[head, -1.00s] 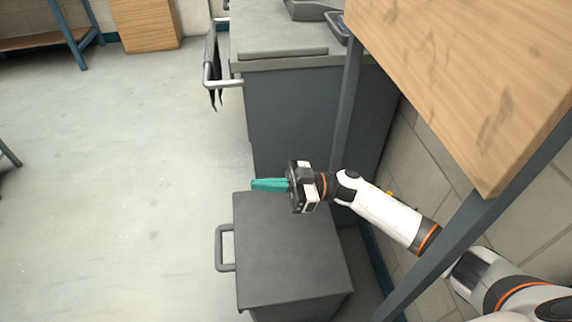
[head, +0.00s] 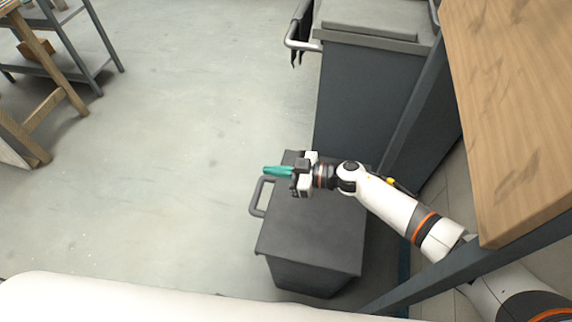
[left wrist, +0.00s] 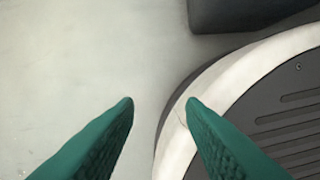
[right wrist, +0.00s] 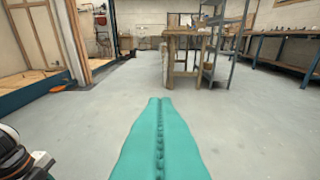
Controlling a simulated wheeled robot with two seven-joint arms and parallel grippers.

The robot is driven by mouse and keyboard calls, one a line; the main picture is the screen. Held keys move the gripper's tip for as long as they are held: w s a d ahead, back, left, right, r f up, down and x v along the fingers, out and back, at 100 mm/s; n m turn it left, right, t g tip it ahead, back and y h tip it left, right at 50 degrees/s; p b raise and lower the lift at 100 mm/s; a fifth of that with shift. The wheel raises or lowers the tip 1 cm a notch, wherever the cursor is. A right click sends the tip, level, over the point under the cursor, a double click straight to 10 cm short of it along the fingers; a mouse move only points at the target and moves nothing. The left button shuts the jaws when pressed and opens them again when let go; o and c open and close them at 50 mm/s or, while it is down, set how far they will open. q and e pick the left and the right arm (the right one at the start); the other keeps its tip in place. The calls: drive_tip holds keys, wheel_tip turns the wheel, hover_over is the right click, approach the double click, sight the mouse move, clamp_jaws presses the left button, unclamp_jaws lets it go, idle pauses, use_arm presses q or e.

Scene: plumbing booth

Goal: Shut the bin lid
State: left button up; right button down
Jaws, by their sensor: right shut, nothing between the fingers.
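The bin is a dark grey box (head: 308,278) on the floor. Its dark lid (head: 318,232) lies across the top, with no opening showing. A grey loop handle (head: 256,197) sticks out at its left side. My right gripper (head: 266,171) has teal fingers shut together with nothing between them. It is over the far left part of the lid, pointing left; I cannot tell if it touches. Its shut fingers also show in the right wrist view (right wrist: 160,100). My left gripper (left wrist: 160,101) is open and empty above the floor, out of the head view.
A tall grey cabinet (head: 355,95) with a rail (head: 300,45) stands behind the bin. A wooden tabletop (head: 510,110) on blue-grey legs overhangs at the right. A dark block (left wrist: 240,12) shows in the left wrist view. The floor (head: 180,150) left of the bin is clear.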

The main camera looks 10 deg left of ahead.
use_arm(q)
drive_tip(key=shift+s+f, duration=0.1)
use_arm(e)
drive_tip(key=shift+a+f, duration=0.1)
idle(0.3)
